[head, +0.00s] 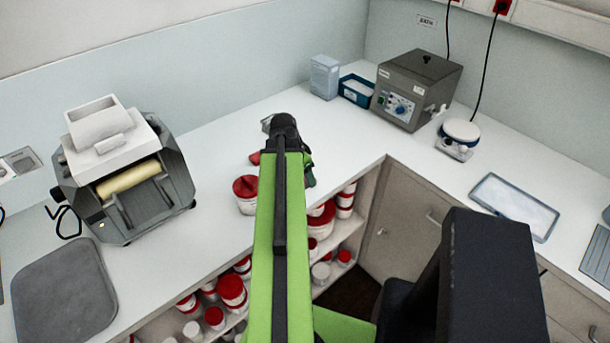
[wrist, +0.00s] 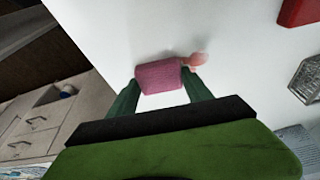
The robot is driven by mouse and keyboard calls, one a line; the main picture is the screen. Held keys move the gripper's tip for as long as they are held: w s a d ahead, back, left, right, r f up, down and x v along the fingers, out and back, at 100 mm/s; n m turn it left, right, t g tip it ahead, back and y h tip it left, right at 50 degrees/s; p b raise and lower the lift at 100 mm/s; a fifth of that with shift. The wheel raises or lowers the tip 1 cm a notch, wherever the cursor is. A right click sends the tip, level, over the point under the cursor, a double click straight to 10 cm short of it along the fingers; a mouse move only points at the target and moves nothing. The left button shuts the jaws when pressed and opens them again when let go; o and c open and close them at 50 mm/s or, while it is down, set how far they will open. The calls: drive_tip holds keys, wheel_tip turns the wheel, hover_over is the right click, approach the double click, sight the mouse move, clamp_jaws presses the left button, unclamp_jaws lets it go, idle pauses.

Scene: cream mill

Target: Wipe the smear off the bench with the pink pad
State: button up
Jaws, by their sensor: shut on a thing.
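The pink pad (wrist: 161,76) is held between the green fingers of my gripper (wrist: 166,84) in the wrist view. The pad is low over the white bench (wrist: 235,45); I cannot tell whether it touches the surface. A small pale pink smear (wrist: 198,59) shows on the bench just beyond the right end of the pad, close to the right fingertip. In the head view my arm covers the pad and the smear, and only part of my gripper shows near the inner corner of the bench.
A red-lidded tub (head: 246,194) stands left of my arm. A small red object (head: 255,158) and a clear glass item (head: 267,124) lie near the gripper. A grey bath unit (head: 416,88) and a mill (head: 124,170) stand farther off. The bench's front edge is close.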

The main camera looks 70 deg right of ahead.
drive_tip(key=shift+w+d, duration=0.6)
drive_tip(key=shift+w, duration=0.5)
drive_tip(key=shift+w+d, duration=0.65)
drive_tip(key=shift+w, duration=0.4)
drive_tip(key=shift+w+d, duration=0.6)
drive_tip(key=shift+w, duration=0.5)
drive_tip(key=shift+s, duration=0.1)
wheel_tip(320, 180, up, 6)
drive_tip(key=p, duration=0.6)
wheel_tip(320, 180, up, 3)
drive_tip(key=p, duration=0.3)
drive_tip(key=shift+f, duration=0.1)
